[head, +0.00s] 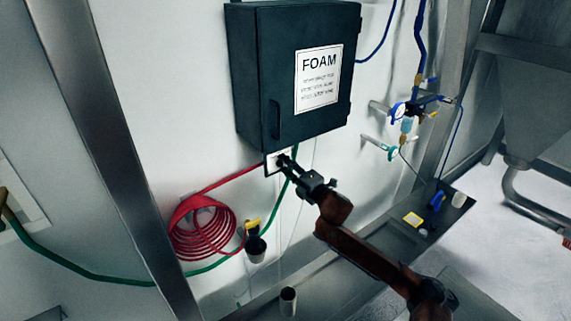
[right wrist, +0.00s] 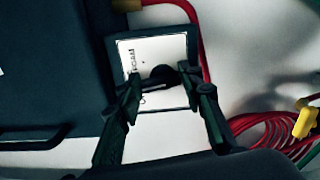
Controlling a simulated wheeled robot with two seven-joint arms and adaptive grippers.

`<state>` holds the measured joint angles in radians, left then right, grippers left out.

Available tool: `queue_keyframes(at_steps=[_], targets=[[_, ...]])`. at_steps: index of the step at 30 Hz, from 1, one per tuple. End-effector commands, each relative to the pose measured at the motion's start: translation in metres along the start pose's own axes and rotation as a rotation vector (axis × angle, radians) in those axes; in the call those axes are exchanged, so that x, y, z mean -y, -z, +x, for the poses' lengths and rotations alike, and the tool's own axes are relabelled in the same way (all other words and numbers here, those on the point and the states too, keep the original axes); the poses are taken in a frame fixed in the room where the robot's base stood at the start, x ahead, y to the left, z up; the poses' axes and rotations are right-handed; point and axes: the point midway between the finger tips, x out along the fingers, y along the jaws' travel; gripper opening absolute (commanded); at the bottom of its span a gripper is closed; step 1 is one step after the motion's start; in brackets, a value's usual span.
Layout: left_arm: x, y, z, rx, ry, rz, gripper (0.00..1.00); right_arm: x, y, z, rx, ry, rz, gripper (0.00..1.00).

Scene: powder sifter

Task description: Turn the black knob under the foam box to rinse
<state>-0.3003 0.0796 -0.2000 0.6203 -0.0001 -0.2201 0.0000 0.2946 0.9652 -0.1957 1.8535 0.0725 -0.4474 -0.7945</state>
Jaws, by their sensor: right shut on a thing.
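The dark foam box (head: 270,70) hangs on the white wall with a white FOAM label on its door. Under it is a small white plate (head: 270,168) with a dark frame. The plate also shows in the right wrist view (right wrist: 138,52), with lettering that reads FOAM near its left edge. The black knob (right wrist: 162,74) sits in the middle of the plate. My right gripper (head: 284,161) reaches up to the plate from the lower right. In the right wrist view its two fingers (right wrist: 160,86) are shut on the knob from both sides. My left gripper is not in view.
A coiled red hose (head: 203,230) hangs on the wall at lower left, with a green hose (head: 95,275) below. A yellow-handled sprayer (head: 254,240) hangs beside it. Blue pipes and a gauge (head: 399,110) are at right. A ledge below holds small items.

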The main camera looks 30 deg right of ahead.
Motion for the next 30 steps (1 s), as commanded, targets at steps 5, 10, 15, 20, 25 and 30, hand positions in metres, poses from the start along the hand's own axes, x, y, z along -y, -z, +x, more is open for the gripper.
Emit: queue_keyframes(at_steps=[5, 10, 15, 20, 25, 30], targets=[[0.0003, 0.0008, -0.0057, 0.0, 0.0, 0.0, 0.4, 0.0006, -0.0011, 0.0, 0.002, 0.002, 0.085, 0.11], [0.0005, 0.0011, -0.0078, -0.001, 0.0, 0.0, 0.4, 0.0013, -0.0011, 0.0, 0.002, 0.002, 0.13, 0.11], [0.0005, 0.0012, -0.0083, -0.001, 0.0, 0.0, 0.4, 0.0018, -0.001, 0.0, 0.002, 0.002, 0.149, 0.11], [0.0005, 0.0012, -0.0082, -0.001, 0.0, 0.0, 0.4, 0.002, -0.001, 0.0, 0.002, 0.002, 0.15, 0.11], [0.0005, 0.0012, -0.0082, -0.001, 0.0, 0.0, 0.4, 0.0021, -0.001, 0.0, 0.002, 0.002, 0.149, 0.11], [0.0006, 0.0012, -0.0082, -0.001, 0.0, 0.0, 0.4, 0.0018, -0.0007, 0.0001, 0.001, 0.002, 0.149, 0.46]])
